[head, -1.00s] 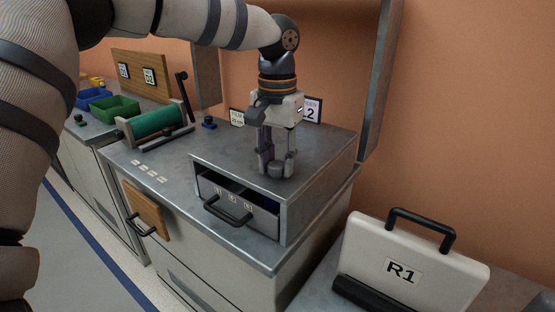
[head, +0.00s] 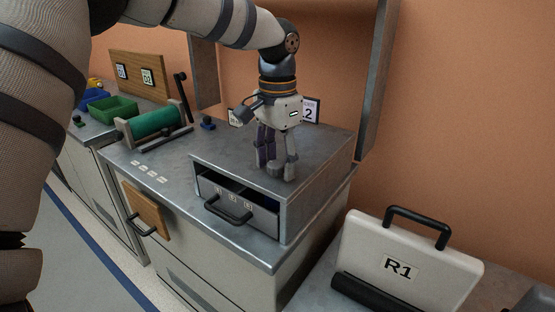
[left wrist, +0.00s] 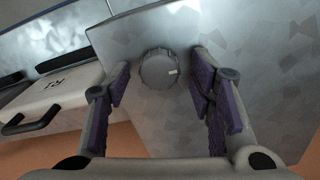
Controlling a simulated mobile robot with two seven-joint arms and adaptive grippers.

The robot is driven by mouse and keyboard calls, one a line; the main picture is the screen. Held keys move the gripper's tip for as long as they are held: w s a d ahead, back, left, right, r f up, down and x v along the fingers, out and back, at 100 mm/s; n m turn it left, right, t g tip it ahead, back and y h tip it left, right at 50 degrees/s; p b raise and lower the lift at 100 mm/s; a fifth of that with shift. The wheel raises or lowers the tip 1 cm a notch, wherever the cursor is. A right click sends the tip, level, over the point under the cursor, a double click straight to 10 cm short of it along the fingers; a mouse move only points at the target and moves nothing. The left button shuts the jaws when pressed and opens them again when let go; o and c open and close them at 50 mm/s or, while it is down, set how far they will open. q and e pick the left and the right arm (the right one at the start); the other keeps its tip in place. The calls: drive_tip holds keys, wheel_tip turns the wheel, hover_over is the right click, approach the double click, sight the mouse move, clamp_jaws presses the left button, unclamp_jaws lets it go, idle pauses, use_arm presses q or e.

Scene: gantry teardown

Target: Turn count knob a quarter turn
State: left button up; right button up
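The count knob (left wrist: 158,70) is a round grey ridged dial with a white mark near its right edge in the left wrist view. It sits on the grey metal top of the drawer unit (head: 315,160). My left gripper (left wrist: 160,84) is open, with its purple-padded fingers on either side of the knob and a visible gap to each side. In the head view the left gripper (head: 277,168) points straight down at the unit's top. The fingers largely hide the knob there. My right gripper is not in view.
A partly open drawer (head: 236,208) with a black handle faces front below the knob's surface. A green roller (head: 155,122) stands to the left on the bench. A white case marked R1 (head: 405,255) stands at the lower right. A grey upright panel (head: 375,80) rises behind.

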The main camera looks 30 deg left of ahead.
sight(277, 163)
use_arm(q)
wheel_tip(277, 163, up, 12)
idle(0.5)
